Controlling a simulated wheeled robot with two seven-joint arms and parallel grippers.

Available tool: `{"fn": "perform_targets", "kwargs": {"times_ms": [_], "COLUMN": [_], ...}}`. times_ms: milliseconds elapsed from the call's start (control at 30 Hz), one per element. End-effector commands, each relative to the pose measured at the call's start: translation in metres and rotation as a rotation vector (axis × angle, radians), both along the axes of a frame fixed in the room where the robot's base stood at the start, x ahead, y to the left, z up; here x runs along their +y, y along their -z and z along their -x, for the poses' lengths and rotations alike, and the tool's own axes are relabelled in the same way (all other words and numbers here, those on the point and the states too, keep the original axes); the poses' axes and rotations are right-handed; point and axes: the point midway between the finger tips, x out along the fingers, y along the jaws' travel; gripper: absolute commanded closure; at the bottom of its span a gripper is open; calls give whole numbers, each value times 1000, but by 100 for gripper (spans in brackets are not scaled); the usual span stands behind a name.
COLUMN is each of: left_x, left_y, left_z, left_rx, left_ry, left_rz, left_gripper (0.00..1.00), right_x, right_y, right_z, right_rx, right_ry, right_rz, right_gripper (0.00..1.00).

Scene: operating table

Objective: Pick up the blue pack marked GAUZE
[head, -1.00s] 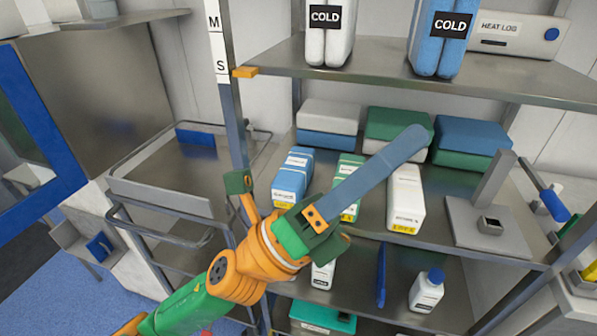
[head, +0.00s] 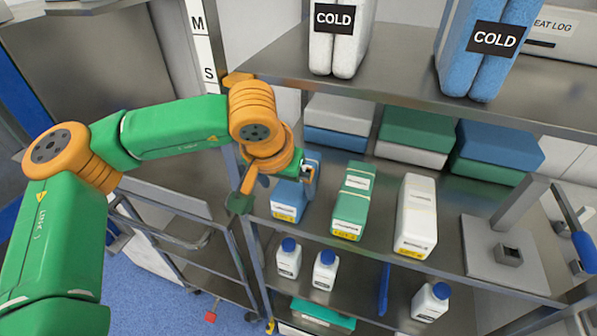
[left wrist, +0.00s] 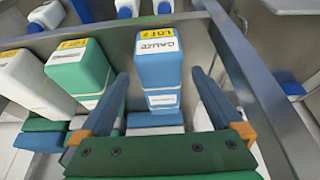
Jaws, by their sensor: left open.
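The blue pack marked GAUZE (left wrist: 158,68) stands on the middle shelf. In the head view the blue pack (head: 287,202) is the leftmost of a row of three, partly hidden by my left arm. My left gripper (left wrist: 160,76) is open, with one long blue finger on each side of the pack and a visible gap on both sides. In the head view my left gripper (head: 275,180) is at the pack, its fingers largely hidden. My right gripper is not in view.
A green pack (head: 352,200) and a white pack (head: 416,215) stand to the right of the blue one. A shelf post (left wrist: 250,75) is close beside my gripper. The upper shelf (head: 400,90) with COLD packs is above. White bottles (head: 324,270) stand below.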

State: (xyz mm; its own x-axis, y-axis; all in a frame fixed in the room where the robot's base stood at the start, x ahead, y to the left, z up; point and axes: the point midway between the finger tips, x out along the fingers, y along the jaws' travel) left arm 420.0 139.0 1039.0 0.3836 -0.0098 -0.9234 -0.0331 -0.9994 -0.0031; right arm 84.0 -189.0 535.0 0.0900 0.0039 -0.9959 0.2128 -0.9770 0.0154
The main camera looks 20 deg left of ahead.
Motion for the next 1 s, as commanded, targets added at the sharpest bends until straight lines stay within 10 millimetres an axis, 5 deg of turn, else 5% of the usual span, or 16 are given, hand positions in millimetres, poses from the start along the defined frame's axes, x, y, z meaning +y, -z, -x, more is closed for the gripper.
{"fn": "perform_targets", "kwargs": {"times_ms": [267, 500, 733, 767, 1000], "left_x": [-2, -2, -2, -2, -2], "left_y": [-3, 42, 47, 47, 47], "left_z": [-34, -51, -52, -52, -52], "left_rx": [2, 4, 0, 0, 0], "left_ry": [-1, -1, 1, 1, 1], "left_rz": [0, 1, 2, 2, 2], "left_gripper": [0, 0, 0, 3, 68], "right_x": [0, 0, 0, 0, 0], "right_y": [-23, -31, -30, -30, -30], "right_z": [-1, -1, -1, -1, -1], "right_rx": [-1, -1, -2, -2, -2], "right_ry": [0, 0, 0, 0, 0], "right_rz": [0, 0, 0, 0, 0], "right_gripper": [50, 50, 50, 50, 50]}}
